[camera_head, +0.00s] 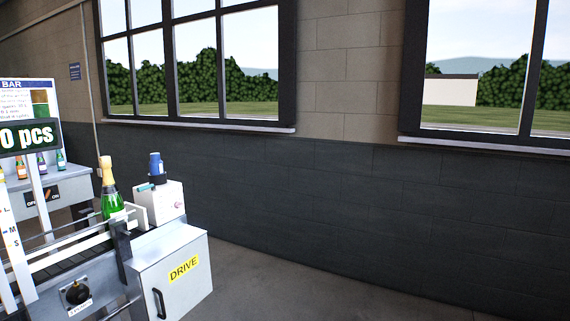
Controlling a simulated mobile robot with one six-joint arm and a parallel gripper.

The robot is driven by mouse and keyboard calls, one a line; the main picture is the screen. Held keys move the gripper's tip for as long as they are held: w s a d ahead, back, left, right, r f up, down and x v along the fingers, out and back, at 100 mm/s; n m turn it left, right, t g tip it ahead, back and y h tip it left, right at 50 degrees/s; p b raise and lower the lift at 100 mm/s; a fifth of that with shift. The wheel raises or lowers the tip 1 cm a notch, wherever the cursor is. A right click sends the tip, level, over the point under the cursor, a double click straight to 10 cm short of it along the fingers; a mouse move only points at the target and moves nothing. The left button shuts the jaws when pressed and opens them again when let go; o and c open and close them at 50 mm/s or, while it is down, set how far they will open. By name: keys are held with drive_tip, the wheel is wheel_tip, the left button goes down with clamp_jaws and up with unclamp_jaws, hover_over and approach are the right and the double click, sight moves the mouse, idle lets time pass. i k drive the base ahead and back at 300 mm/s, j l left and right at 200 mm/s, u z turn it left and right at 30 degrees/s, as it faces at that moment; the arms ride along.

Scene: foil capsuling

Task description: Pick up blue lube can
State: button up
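A small blue can-shaped object (155,164) stands upright at the left of the head view. It looks like the blue lube can, but it is too small to read any label. It is on or just behind the top of a white box (160,204) at the end of the conveyor, with a dark part under it. I cannot tell exactly what it rests on. My gripper is not in view.
A green bottle with gold foil (110,190) stands on the conveyor (60,262), left of the blue object. A grey DRIVE cabinet (180,275) is in front. A sign (30,138) stands at far left. The floor (290,290) to the right is clear up to the wall.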

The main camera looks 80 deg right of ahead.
sight(156, 163)
drive_tip(key=z, duration=1.6)
drive_tip(key=i+l+u, duration=0.3)
drive_tip(key=i+l, duration=0.1)
drive_tip(key=i, duration=0.05)
